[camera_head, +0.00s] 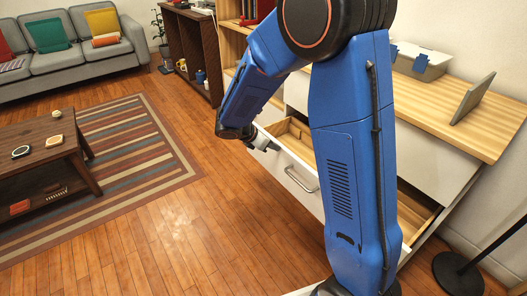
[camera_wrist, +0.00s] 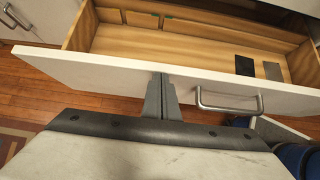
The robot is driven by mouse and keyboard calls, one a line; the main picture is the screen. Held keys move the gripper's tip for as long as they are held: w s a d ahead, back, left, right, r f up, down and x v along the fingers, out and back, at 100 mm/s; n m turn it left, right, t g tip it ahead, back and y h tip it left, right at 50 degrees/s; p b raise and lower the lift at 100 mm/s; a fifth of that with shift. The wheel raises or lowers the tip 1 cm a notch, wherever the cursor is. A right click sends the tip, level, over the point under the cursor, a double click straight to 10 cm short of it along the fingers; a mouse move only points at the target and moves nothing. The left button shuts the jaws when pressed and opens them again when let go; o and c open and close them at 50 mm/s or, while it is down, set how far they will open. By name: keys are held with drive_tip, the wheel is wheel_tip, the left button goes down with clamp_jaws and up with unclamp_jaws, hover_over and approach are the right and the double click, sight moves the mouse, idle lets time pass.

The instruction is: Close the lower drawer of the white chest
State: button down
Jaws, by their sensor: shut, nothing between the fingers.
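The white chest (camera_head: 437,163) has a wooden top. An open drawer (camera_head: 288,166) sticks out below its upper front, with a white front panel and a wooden inside. Its inside, front panel (camera_wrist: 100,75) and metal bar handle (camera_wrist: 230,103) show in the wrist view. My gripper (camera_head: 272,147) is shut and empty, just outside the drawer front near its far end in the head view. In the wrist view, the fingertips (camera_wrist: 161,78) overlap the front panel, left of the handle; I cannot tell whether they touch it. My arm hides the middle of the drawer.
A dark flat item (camera_wrist: 245,66) and a grey one (camera_wrist: 272,71) lie in the drawer. A grey bin (camera_head: 421,62) and a tilted panel (camera_head: 473,97) stand on the chest top. A floor stand base (camera_head: 458,273) is at right. The wood floor (camera_head: 190,235) left of the drawer is clear.

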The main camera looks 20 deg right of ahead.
drive_tip(key=w+d, duration=0.2)
drive_tip(key=d, duration=0.6)
drive_tip(key=w+d, duration=0.3)
drive_tip(key=d, duration=0.6)
drive_tip(key=shift+w+d, duration=0.3)
drive_tip(key=shift+w, duration=0.05)
drive_tip(key=shift+a, duration=0.1)
